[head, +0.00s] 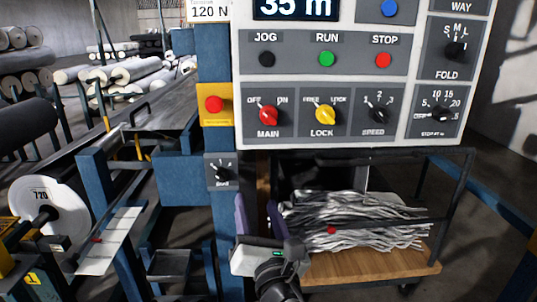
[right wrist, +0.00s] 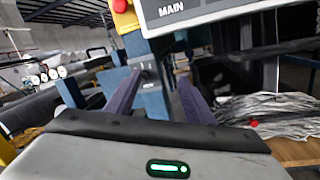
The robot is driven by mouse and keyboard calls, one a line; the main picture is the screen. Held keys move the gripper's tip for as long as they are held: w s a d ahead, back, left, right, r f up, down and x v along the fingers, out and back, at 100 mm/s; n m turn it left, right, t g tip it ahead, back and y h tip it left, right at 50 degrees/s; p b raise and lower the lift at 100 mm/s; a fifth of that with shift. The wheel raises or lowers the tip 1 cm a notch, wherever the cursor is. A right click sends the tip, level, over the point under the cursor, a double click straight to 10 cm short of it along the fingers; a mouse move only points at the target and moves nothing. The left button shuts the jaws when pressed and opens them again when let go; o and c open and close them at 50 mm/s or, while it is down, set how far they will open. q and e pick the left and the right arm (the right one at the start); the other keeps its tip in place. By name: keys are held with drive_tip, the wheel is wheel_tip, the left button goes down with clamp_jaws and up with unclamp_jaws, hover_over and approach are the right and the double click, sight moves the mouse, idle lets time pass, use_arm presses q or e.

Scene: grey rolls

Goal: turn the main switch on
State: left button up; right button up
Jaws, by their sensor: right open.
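The main switch (head: 268,113) is a red knob at the lower left of the white control panel (head: 345,89), between the OFF and ON marks. Its handle appears tilted toward OFF, at upper left. My right gripper (head: 256,207) is below the panel and below the switch, apart from both. Its two purple fingers are spread with nothing between them. The right wrist view also shows the open fingers (right wrist: 160,80). There the MAIN label (right wrist: 172,9) is at the top edge, and the red knob is out of view. My left gripper is not in view.
The yellow LOCK knob (head: 326,114) and black SPEED knob (head: 377,114) sit right of the switch. A red button on a yellow box (head: 215,104) is to its left. A small selector box (head: 221,172) is on the blue post. A cart (head: 380,266) stands below the panel.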

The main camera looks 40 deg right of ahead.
sight(269, 121)
wheel_tip(269, 121, up, 12)
drive_tip(key=s+d+n+t+h, duration=0.1)
drive_tip(key=s+d+n+h, duration=0.15)
drive_tip(key=h, duration=0.25)
drive_tip(key=x, duration=0.3)
drive_tip(key=p+x, duration=0.1)
drive_tip(key=x, duration=0.4)
drive_tip(key=shift+w+a+f+p, duration=0.1)
drive_tip(key=shift+w+p, duration=0.3)
drive_tip(key=shift+w, duration=0.1)
drive_tip(key=shift+w+d+y, duration=0.3)
drive_tip(key=shift+w+d, duration=0.15)
drive_tip(key=shift+w, duration=0.2)
drive_tip(key=shift+t, duration=0.3)
drive_tip(key=shift+c, duration=0.3)
drive_tip(key=c, duration=1)
drive_tip(key=shift+o, duration=0.2)
